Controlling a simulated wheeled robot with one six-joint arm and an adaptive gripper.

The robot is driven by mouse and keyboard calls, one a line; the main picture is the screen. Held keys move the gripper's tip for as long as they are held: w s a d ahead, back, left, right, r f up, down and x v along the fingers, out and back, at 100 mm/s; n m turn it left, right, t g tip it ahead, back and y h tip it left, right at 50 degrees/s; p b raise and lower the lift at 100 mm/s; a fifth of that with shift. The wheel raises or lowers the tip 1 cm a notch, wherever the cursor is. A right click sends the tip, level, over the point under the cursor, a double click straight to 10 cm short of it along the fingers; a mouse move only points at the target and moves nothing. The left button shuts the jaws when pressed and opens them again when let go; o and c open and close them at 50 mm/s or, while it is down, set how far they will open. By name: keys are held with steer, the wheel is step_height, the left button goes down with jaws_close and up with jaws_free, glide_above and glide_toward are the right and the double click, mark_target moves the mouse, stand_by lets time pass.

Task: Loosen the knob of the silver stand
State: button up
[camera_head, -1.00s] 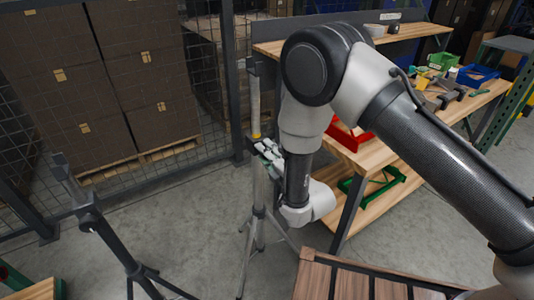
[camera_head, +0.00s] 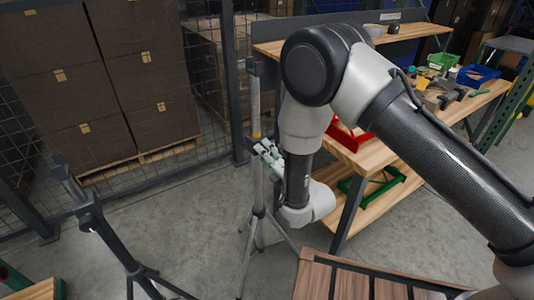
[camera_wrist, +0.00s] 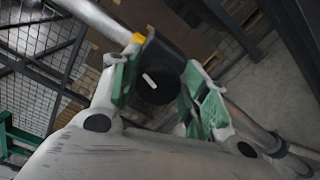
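The silver stand (camera_head: 259,190) stands upright on its tripod legs in the head view, left of the workbench, with a yellow band on its pole. In the wrist view its silver pole (camera_wrist: 92,17) runs diagonally behind my gripper. The black round knob (camera_wrist: 160,82) with a short white mark sits between my fingers. My gripper (camera_wrist: 160,85) has green pads close against both sides of the knob and appears shut on it. In the head view my gripper (camera_head: 268,155) is at the pole just below the yellow band, and the knob cannot be made out there.
A dark stand (camera_head: 92,215) stands at the left. A mesh fence (camera_head: 215,95) and boxes are behind. A wooden slatted surface (camera_head: 350,284) is in front.

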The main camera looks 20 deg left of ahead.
steer(key=shift+o, duration=0.7)
steer(key=shift+r, duration=0.1)
steer(key=v, duration=0.7)
steer(key=shift+d, duration=0.15)
steer(key=shift+s, duration=0.15)
